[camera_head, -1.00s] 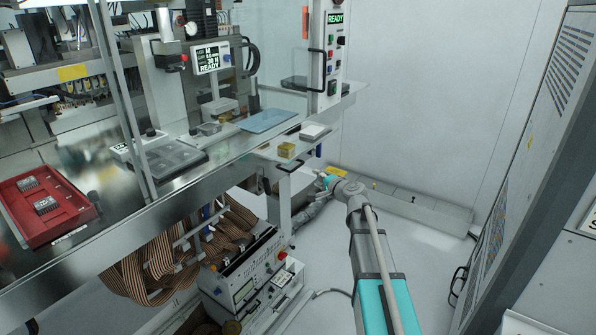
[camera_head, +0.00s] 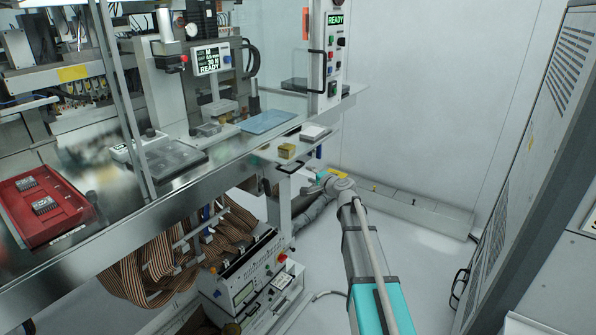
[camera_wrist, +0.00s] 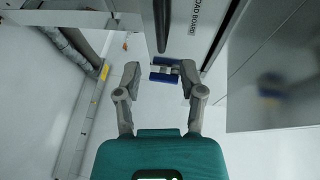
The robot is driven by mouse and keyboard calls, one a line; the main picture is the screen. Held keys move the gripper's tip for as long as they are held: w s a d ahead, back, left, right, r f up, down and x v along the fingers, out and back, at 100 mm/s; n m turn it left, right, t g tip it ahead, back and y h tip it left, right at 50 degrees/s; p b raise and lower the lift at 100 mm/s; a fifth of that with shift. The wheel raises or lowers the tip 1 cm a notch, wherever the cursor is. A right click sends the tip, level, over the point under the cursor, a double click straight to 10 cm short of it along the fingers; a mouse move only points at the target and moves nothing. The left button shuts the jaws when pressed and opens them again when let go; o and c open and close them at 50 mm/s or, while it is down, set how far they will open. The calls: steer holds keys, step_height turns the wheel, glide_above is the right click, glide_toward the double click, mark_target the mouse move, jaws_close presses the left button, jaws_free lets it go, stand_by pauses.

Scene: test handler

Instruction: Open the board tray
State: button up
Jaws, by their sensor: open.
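The board tray (camera_head: 268,150) is a pale panel at the bench's right end, with a dark handle (camera_head: 293,167) on its front edge. In the wrist view, a panel lettered "OAD BOARD" (camera_wrist: 188,20) and a dark bar (camera_wrist: 162,22), seen end-on, lie ahead of my gripper (camera_wrist: 160,72). My gripper is open, with its two grey fingers apart. A small blue piece shows between the fingertips; I cannot tell whether it belongs to the gripper. In the head view my gripper (camera_head: 314,182) is right of and below the handle, apparently not touching it.
A brass block (camera_head: 287,151) and a pale box (camera_head: 315,132) sit at the bench's right end. A blue mat (camera_head: 267,121) and red tray (camera_head: 45,222) are on the bench. A tall grey cabinet (camera_head: 530,150) stands right.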

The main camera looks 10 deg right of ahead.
mark_target(298, 168)
steer(key=b+x, duration=0.1)
steer(key=x, duration=0.8)
steer(key=shift+c, duration=0.2)
jaws_close()
